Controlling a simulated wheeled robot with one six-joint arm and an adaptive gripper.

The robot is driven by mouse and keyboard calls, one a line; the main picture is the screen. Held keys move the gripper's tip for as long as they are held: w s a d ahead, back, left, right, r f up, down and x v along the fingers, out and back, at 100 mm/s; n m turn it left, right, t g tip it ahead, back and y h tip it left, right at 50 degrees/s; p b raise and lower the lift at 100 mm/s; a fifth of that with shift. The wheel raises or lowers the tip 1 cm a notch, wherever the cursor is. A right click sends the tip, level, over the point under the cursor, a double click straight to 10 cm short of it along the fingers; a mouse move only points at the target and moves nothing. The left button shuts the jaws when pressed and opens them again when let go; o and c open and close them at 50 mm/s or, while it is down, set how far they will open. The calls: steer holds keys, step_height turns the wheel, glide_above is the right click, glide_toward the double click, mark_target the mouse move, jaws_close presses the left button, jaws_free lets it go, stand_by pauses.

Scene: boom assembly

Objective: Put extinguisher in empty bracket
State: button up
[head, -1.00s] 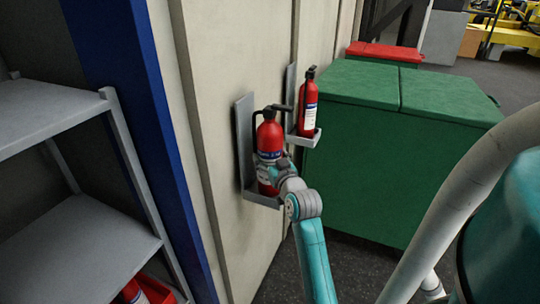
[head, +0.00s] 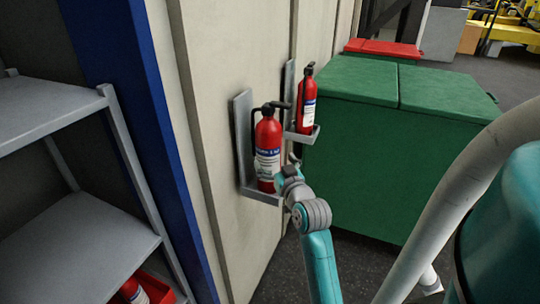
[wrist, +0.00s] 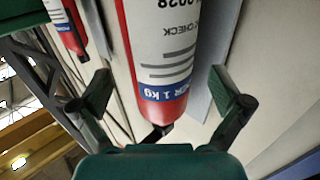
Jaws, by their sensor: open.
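A red extinguisher (head: 268,150) with a white and blue label stands upright in the nearer grey wall bracket (head: 243,130). A second extinguisher (head: 306,101) stands in the farther bracket (head: 289,85). My gripper (head: 284,176) is in front of the nearer extinguisher's lower right side and partly hides the bracket's base. In the wrist view my gripper (wrist: 165,95) is open, with one finger on each side of the nearer extinguisher (wrist: 170,50), and both fingers stand apart from it. The farther extinguisher (wrist: 66,25) shows at upper left there.
A third extinguisher (head: 133,291) lies in a red bin (head: 158,290) at the lower left, by a grey shelf (head: 80,245). A blue post (head: 130,130) stands between shelf and wall. A large green container (head: 370,160) stands right of the brackets.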

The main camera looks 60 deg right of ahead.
steer(key=v, duration=0.7)
steer(key=s+a+f+n+y, duration=0.15)
steer(key=a+f, duration=0.25)
steer(key=a, duration=0.4)
steer(key=s+a+f+t+y, duration=0.1)
steer(key=a+f+y, duration=0.1)
steer(key=a+f, duration=0.4)
steer(key=s+a+f+n+y, duration=0.1)
steer(key=a+f, duration=0.2)
steer(key=a, duration=0.6)
steer(key=s+a+f+n+y, duration=0.2)
steer(key=s+a+n+y, duration=0.3)
steer(key=s+a, duration=0.9)
steer(key=s+y, duration=0.2)
steer(key=s, duration=0.2)
steer(key=shift+a+f+n, duration=0.1)
steer(key=shift+f+n, duration=0.05)
steer(key=shift+n, duration=0.1)
